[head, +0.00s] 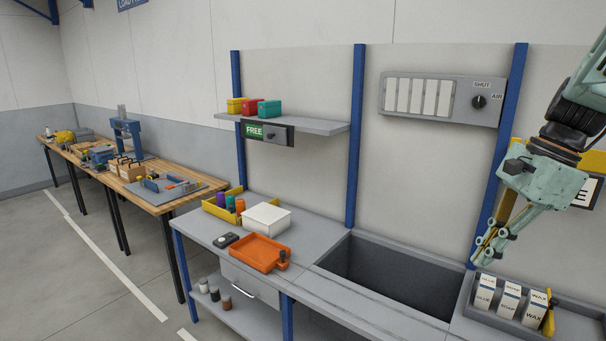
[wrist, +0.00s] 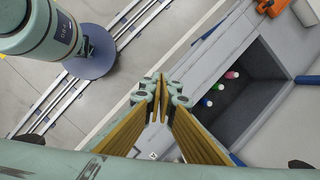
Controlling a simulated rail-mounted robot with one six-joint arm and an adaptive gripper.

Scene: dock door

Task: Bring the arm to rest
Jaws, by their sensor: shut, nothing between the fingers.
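My gripper (head: 487,250) is at the right of the head view, on the pale green arm, pointing down and to the left. It hangs in the air near the right edge of the sunken well (head: 390,270), above the tray (head: 575,318) of cartons. In the wrist view my gripper (wrist: 161,84) has its fingertips together, with nothing between them. The wrist view also shows the floor and the bench edge below it.
The tray holds white cartons (head: 510,298) and a yellow item (head: 549,318). Several small coloured objects, one of them pink (wrist: 232,75), lie in the well. An orange tray (head: 258,254) and a white box (head: 266,218) stand on the bench. A vent panel (head: 440,97) is on the wall.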

